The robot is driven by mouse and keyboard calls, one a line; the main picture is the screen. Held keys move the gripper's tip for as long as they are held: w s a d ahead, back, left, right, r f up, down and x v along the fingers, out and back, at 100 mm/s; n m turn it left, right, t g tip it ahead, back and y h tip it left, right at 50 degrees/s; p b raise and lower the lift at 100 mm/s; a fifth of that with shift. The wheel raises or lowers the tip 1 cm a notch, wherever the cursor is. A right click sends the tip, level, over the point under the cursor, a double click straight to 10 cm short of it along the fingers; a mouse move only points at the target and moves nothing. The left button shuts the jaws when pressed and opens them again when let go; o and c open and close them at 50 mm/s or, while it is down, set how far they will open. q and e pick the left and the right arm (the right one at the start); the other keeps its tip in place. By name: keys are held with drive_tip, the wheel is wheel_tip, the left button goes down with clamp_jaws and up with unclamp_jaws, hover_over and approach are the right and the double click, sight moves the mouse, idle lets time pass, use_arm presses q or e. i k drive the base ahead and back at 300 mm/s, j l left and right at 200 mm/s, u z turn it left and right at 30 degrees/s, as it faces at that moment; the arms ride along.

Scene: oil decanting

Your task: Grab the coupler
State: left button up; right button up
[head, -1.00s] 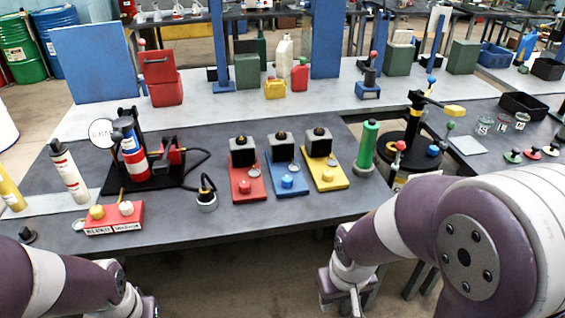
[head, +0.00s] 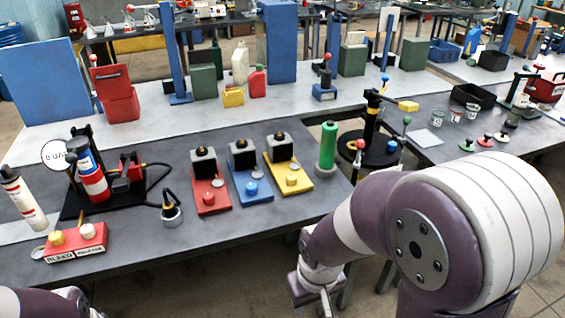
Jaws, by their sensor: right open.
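What looks like the coupler (head: 171,197) is the dark end of a black hose, upright in a small grey holder (head: 171,216) near the table's front edge. The hose (head: 152,170) runs from a black pump stand (head: 105,196) with a red and blue cylinder (head: 92,178). My right gripper (head: 324,306) is low in front of the table, right of the coupler and apart from it. It is open, and its tips are partly cut by the frame's bottom edge. My left arm shows at the bottom left corner; its gripper is out of frame.
A red block with two knobs (head: 76,243) lies left of the coupler. Red (head: 211,198), blue (head: 251,187) and yellow (head: 289,175) stations stand right of it, then a green cylinder (head: 327,146). The grey table's front strip (head: 190,240) is clear.

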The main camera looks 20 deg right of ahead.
sight(168, 210)
drive_tip(key=i+j+u, duration=0.45)
drive_tip(key=i+j, duration=0.45)
drive_tip(key=i, duration=0.1)
